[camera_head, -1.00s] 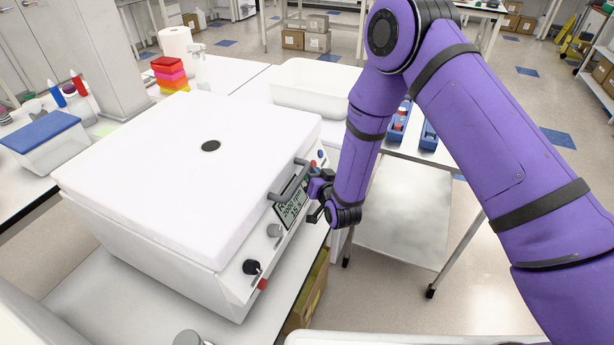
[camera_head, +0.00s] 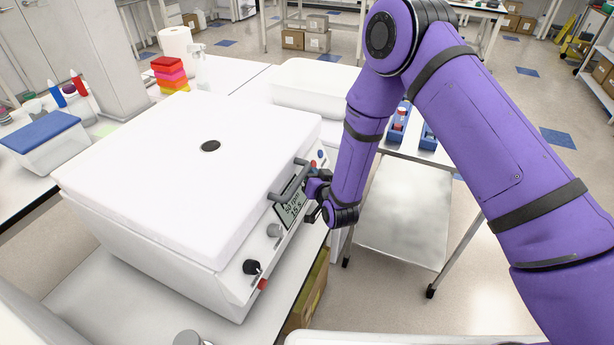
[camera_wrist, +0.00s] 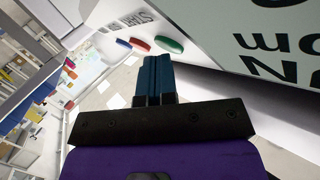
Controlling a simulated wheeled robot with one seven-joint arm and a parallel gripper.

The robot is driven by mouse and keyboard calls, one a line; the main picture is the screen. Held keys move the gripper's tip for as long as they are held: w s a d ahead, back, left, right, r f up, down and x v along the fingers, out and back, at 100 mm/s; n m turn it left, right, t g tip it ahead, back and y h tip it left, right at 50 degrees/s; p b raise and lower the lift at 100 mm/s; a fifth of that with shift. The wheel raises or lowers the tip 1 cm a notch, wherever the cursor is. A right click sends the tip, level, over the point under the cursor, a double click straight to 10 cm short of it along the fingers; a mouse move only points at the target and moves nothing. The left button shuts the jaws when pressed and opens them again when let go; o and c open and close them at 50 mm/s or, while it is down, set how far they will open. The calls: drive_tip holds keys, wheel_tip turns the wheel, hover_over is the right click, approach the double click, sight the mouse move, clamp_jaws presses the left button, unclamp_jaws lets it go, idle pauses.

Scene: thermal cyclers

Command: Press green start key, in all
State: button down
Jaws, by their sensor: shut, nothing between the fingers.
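The white machine (camera_head: 180,170) with a flat lid stands on the bench, its sloped front panel facing right. The panel carries a lettered display (camera_head: 291,205). In the wrist view the green key (camera_wrist: 169,46) sits beside a red key (camera_wrist: 139,44) and a blue key (camera_wrist: 123,43). In the head view the green key cannot be made out near my gripper (camera_head: 312,190). My gripper is shut and empty, close to the panel beside the display. In the wrist view its fingertips (camera_wrist: 153,60) point toward the green key, just below it; contact cannot be told.
A grey handle (camera_head: 289,182) sticks out at the lid's front edge, close to my gripper. A black knob (camera_head: 251,267) and a grey knob (camera_head: 274,230) are lower on the panel. A white tub (camera_head: 310,85) stands behind.

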drive_tip(key=shift+d, duration=0.1)
idle(0.3)
drive_tip(key=shift+s+d+r, duration=0.25)
drive_tip(key=shift+d+r, duration=0.1)
drive_tip(key=shift+d, duration=0.2)
drive_tip(key=shift+d, duration=0.15)
drive_tip(key=shift+s+d+r, duration=0.25)
drive_tip(key=shift+d+r, duration=0.1)
drive_tip(key=shift+d, duration=0.3)
drive_tip(key=shift+s+d+r, duration=0.3)
drive_tip(key=shift+d+r, duration=0.05)
drive_tip(key=shift+d, duration=0.35)
drive_tip(key=shift+s+d+r, duration=0.25)
drive_tip(key=shift+d+r, duration=0.1)
drive_tip(key=shift+d, duration=0.3)
